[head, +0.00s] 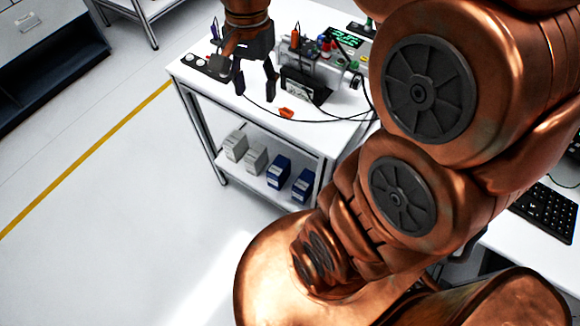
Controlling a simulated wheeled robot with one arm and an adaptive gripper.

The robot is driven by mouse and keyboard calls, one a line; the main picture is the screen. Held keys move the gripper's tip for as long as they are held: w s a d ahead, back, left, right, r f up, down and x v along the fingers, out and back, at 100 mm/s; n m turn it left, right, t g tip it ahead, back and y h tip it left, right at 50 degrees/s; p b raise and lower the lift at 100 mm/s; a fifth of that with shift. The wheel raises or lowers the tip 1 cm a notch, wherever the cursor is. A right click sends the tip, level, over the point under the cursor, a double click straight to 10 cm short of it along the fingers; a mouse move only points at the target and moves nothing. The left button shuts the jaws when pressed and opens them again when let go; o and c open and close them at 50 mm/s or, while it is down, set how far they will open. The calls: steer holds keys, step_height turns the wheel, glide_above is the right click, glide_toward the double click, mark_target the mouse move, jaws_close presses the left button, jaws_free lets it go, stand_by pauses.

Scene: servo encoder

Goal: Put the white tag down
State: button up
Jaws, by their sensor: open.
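My gripper (256,90) is open above the left part of the white bench top, its two dark fingers pointing down and apart. Nothing shows between the fingers. I cannot clearly make out the white tag; a white tag lying on the white top would be hard to tell apart. A small pale plate with dark marks (298,88) shows at the front of the grey servo device, just right of my gripper; I cannot tell whether it is the tag.
The bench (325,133) also carries an orange clip-like piece (286,113), a black strip with round white parts (207,64), a green-lit display (343,38) and dark cables. Boxes (279,172) stand on the lower shelf. A keyboard (545,212) lies at right.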

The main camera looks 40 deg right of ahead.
steer(key=s+a+f+n, duration=0.2)
steer(key=s+n, duration=0.3)
steer(key=s, duration=0.3)
steer(key=s+a+f+n+g, duration=0.1)
steer(key=s+a+f+n, duration=0.1)
steer(key=s+f+n, duration=0.2)
steer(key=shift+s+f+n+h, duration=0.3)
steer(key=shift+s+n, duration=0.7)
steer(key=shift+s, duration=0.95)
